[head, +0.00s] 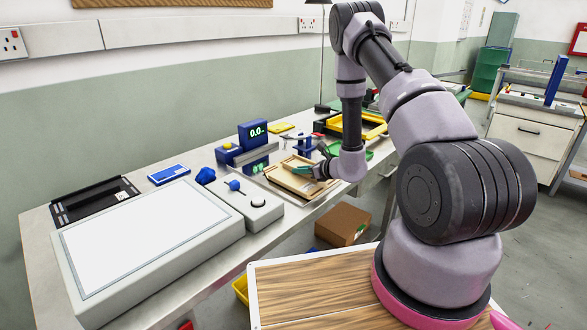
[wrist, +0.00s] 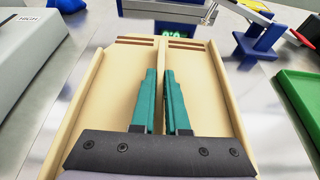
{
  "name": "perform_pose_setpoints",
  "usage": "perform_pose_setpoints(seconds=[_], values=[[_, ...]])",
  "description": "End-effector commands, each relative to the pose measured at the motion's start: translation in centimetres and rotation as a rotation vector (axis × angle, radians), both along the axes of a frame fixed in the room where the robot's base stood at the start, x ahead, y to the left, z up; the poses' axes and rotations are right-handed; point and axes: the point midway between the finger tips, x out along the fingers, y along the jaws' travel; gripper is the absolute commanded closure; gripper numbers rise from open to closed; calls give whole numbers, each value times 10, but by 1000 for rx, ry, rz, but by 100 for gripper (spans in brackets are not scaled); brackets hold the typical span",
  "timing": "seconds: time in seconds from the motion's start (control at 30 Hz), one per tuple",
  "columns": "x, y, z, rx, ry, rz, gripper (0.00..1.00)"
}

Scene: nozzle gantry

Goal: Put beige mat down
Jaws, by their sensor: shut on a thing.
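The beige mat (head: 290,182) is at the middle of the bench, near its front edge, in the head view. In the wrist view the beige mat (wrist: 205,85) looks like a shallow tray with raised side rims, a central rib and dark slots at its far end. My gripper (wrist: 160,75) has its teal fingers on either side of the central rib, shut on it. In the head view my gripper (head: 304,170) is over the mat, partly hidden by my wrist. I cannot tell whether the mat's underside touches the bench.
A blue display unit (head: 253,134) stands behind the mat. A grey box with a button (head: 250,205) and a large light panel (head: 145,240) are to the left. A green tray (wrist: 303,98) and a blue stand (wrist: 262,40) are to the right. The bench top is crowded.

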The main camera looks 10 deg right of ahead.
Motion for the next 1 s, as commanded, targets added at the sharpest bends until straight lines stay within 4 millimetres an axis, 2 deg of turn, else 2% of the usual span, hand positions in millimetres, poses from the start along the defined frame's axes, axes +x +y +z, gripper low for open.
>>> perform_pose_setpoints(seconds=[0.23,0.53,0.57,0.6,0.63,1.0], values=[[28,21,1,0,-2,3,100],[27,20,-3,1,-1,1,100],[26,20,-3,1,0,2,76],[26,20,-3,1,0,2,61],[26,20,-3,1,0,2,58],[24,18,-1,0,0,1,58]])
